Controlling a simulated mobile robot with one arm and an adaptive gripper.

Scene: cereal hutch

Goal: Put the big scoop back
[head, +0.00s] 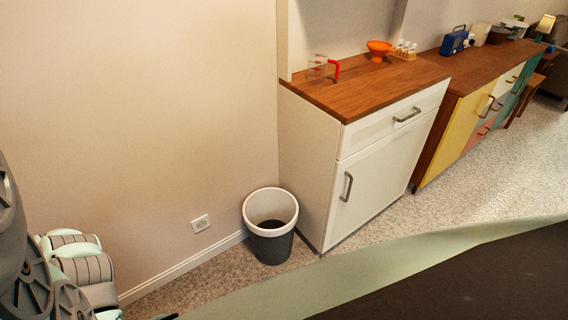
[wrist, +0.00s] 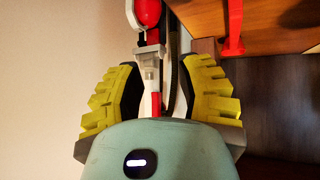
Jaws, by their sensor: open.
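My gripper (wrist: 162,68) shows in the wrist view, its two yellow ribbed fingers spread open. Between and beyond them is a slim white-and-red object (wrist: 150,60) with a rounded red end (wrist: 148,12) at the top and a red stem running down behind the gripper's body. I cannot tell whether it is the big scoop or whether the fingers touch it. In the head view a clear cup (head: 318,68) with a red handle (head: 336,69) stands on the white cabinet's wooden top. My gripper is not visible in the head view.
The white cabinet (head: 309,165) has a wooden top (head: 368,95) bearing an orange bowl-like piece (head: 379,48) and small bottles (head: 404,48). A bin (head: 270,245) stands beside the cabinet. A coloured sideboard (head: 467,125) adjoins it. The front of the wooden top is clear.

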